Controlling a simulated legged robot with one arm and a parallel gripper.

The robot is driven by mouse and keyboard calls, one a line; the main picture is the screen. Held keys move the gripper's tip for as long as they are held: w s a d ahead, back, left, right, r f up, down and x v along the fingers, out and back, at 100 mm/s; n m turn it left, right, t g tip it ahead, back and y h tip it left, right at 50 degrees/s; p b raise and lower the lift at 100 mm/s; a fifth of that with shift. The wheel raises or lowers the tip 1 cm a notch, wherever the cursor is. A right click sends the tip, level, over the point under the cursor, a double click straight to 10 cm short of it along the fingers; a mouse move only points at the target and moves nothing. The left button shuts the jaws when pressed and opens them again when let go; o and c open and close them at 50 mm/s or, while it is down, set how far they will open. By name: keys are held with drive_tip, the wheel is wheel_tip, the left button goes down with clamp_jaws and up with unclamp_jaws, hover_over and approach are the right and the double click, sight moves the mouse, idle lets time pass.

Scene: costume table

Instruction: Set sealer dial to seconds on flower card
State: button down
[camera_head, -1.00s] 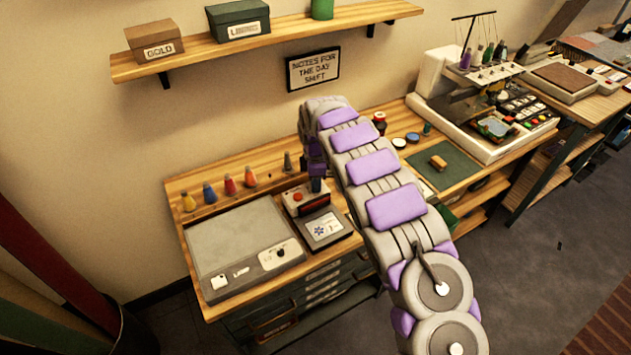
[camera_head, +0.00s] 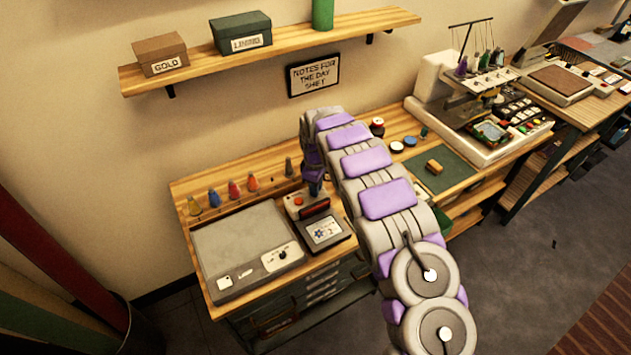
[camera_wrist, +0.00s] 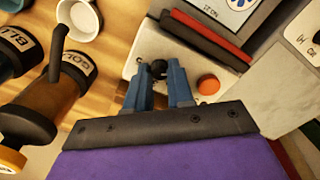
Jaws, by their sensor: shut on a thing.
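The sealer (camera_head: 294,212) is a small pale box with an orange-red button and a dark red bar. In the wrist view, the sealer body (camera_wrist: 187,58) lies around my gripper (camera_wrist: 158,76). The gripper's blue fingers are shut on the sealer's small black dial (camera_wrist: 158,68). The dial's pointer and marks are hidden. The flower card (camera_head: 323,230) lies just in front of the sealer bar; its blue flower (camera_wrist: 239,3) shows at the top edge of the wrist view. Its writing is too small or cut off to read surely.
A grey flat panel with its own knob (camera_head: 282,254) lies left of the sealer. Several coloured cones (camera_head: 233,189) stand behind it.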

drive_tip(key=m+p, duration=0.3)
drive_tip(key=m, duration=0.3)
drive_tip(key=shift+r+m, duration=0.15)
drive_tip(key=shift+m, duration=0.15)
drive_tip(key=m+p, duration=0.1)
drive_tip(key=m, duration=0.4)
drive_tip(key=shift+w, duration=0.1)
drive_tip(key=shift+m, duration=0.3)
drive_tip(key=c, duration=1)
unclamp_jaws()
drive_tip(key=shift+a, duration=0.1)
wheel_tip(320, 180, up, 17)
drive_tip(key=p, duration=0.2)
